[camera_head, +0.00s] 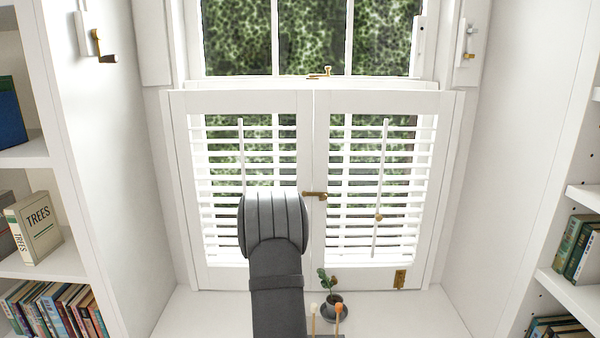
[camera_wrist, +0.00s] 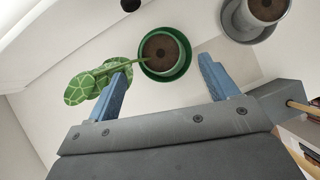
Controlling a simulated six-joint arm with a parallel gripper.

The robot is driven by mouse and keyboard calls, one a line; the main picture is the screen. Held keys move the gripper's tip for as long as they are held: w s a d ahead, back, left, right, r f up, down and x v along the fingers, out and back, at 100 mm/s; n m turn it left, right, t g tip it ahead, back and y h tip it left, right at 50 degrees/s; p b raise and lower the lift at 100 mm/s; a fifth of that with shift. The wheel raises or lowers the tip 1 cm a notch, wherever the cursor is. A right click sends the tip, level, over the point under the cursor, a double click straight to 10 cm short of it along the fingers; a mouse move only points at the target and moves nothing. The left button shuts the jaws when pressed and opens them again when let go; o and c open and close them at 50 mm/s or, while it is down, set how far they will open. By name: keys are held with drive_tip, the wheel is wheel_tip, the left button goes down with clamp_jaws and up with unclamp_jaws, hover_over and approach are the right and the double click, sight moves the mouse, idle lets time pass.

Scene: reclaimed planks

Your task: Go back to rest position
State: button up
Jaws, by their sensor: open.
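My gripper (camera_wrist: 163,62) shows in the wrist view with its two blue fingers apart and nothing held between them. A green pot (camera_wrist: 146,50) of dark soil lies beyond and between the fingertips in that picture. A stem with round, patterned green leaves (camera_wrist: 82,90) reaches from the pot toward the left finger, which overlaps part of it; whether they touch I cannot tell. In the head view my dark grey arm rises in front of the window shutters, and my gripper is hidden there.
A grey pot (camera_wrist: 236,22) of soil stands right of the green one. In the head view, a small potted plant (camera_head: 333,302) stands on the white sill. White louvred shutters (camera_head: 312,150) are closed behind my arm. Bookshelves (camera_head: 62,262) flank both sides.

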drive_tip(key=v, duration=1)
drive_tip(key=x, duration=1.7)
drive_tip(key=shift+f, duration=0.15)
drive_tip(key=r, duration=0.2)
drive_tip(key=d+r, duration=0.1)
drive_tip(key=r, duration=0.1)
drive_tip(key=s+d+r+m+g+h, duration=0.1)
drive_tip(key=s+d+r+m+h, duration=0.1)
drive_tip(key=s+d+r+m, duration=0.2)
drive_tip(key=s+d+r, duration=0.1)
drive_tip(key=d+r, duration=0.2)
drive_tip(key=d, duration=0.2)
drive_tip(key=shift+d, duration=0.25)
drive_tip(key=shift+s+r, duration=0.1)
drive_tip(key=shift+r, duration=0.1)
drive_tip(key=s+a+r+n+t+y, duration=0.15)
drive_tip(key=s+a+n, duration=0.3)
drive_tip(key=a, duration=0.75)
drive_tip(key=shift+g+y, duration=0.25)
drive_tip(key=shift+y, duration=0.2)
drive_tip(key=shift+w+r+x, duration=0.1)
drive_tip(key=shift+w+x, duration=0.05)
drive_tip(key=shift+x, duration=2.65)
drive_tip(key=shift+w+r+x, duration=0.1)
drive_tip(key=shift+w+x, duration=0.05)
drive_tip(key=shift+x, duration=2.7)
drive_tip(key=shift+w+r+x, duration=0.1)
drive_tip(key=shift+w+x, duration=0.05)
drive_tip(key=shift+x, duration=2.65)
